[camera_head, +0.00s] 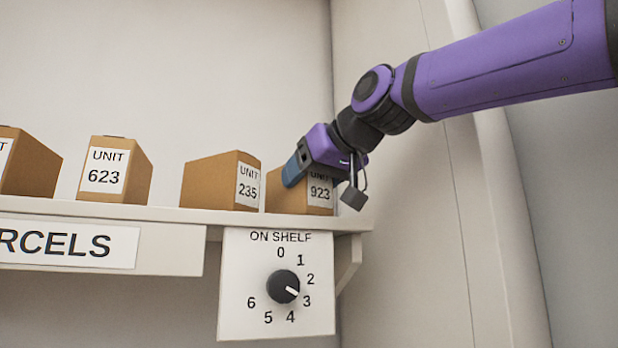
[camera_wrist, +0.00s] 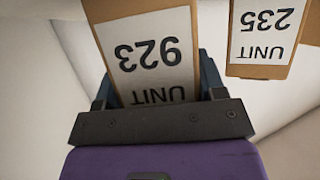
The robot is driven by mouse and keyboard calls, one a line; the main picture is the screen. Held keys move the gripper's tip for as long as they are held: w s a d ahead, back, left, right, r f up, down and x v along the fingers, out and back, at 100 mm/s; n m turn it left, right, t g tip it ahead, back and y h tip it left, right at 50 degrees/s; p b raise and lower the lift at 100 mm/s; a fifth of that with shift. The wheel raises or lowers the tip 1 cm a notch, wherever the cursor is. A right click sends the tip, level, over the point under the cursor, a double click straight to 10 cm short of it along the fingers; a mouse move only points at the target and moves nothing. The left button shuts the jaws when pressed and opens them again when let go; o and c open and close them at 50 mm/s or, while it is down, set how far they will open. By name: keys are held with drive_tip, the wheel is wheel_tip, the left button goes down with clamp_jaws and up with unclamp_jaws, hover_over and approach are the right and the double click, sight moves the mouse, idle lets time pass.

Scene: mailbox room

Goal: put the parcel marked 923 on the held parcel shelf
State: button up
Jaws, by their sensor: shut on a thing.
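The parcel marked 923 (camera_head: 287,194) is a brown box with a white label reading UNIT 923. In the head view it is at the right end of the shelf (camera_head: 160,212), to the right of the parcel marked 235. My gripper (camera_head: 312,168) is shut on it from above and the front, with a finger on its side. In the wrist view the parcel (camera_wrist: 125,12) sits between the two jaws, its label upside down. The parcel's base appears at the shelf board; I cannot tell whether it bears fully on it.
The parcel marked 235 (camera_head: 212,184) stands close on the left. The parcel marked 623 (camera_head: 136,163) and another box (camera_head: 32,168) stand further left. Below the shelf, a panel labelled ON SHELF (camera_head: 245,315) has a dial (camera_head: 281,285) pointing near 3. A wall is close on the right.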

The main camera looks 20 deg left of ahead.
drive_tip(key=o, duration=1.4)
drive_tip(key=shift+f, duration=0.1)
drive_tip(key=v, duration=1.2)
